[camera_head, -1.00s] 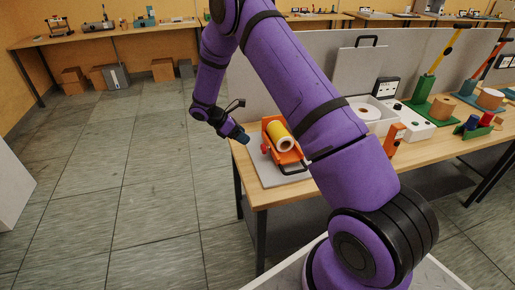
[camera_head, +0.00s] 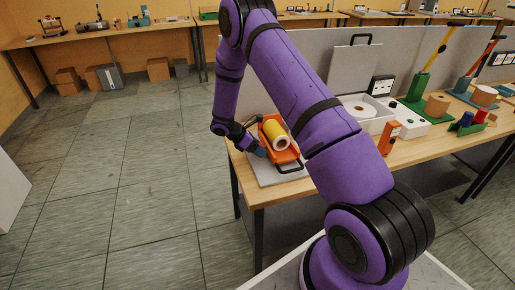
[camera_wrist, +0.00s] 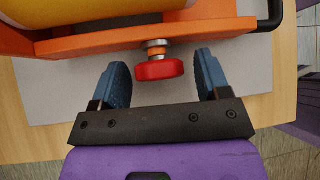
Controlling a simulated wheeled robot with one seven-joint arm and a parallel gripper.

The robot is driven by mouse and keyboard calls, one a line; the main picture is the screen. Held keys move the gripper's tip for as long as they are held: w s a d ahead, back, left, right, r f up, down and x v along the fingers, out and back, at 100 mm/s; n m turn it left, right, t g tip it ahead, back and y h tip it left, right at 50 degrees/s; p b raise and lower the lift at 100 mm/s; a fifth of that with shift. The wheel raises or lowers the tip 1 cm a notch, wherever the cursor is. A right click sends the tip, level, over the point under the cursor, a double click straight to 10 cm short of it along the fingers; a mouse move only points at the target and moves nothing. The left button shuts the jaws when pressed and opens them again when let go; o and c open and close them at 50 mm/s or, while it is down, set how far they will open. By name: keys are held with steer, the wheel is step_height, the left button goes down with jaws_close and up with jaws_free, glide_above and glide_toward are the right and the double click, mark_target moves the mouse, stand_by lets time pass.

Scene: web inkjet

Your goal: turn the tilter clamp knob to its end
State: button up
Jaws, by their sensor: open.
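The orange tilter (camera_head: 281,154) holds a yellow-and-white roll (camera_head: 276,137) on a grey plate near the left end of the bench. In the wrist view, its red clamp knob (camera_wrist: 160,69) sticks out from the orange side wall (camera_wrist: 110,42) on a short metal shaft. My gripper (camera_wrist: 160,82) is open, with one blue finger left of the knob and one right of it. The knob sits between the fingertips, and gaps show on both sides. In the head view my gripper (camera_head: 257,149) is at the tilter's left side, where the knob cannot be made out.
A black handle (camera_head: 290,168) sticks out from the tilter's front. An orange upright device (camera_head: 389,138) and a white box with a roll (camera_head: 362,112) stand to the right. A grey panel (camera_head: 318,65) rises behind.

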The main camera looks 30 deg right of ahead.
steer(key=c, duration=0.9)
steer(key=shift+c, duration=0.2)
steer(key=shift+m+t+h, duration=0.3)
steer(key=shift+m+t, duration=0.4)
steer(key=shift+t, duration=0.5)
steer(key=shift+m+t+h, duration=0.4)
steer(key=shift+m+t, duration=0.2)
steer(key=shift+t, duration=0.5)
steer(key=shift+s, duration=0.1)
steer(key=o, duration=0.9)
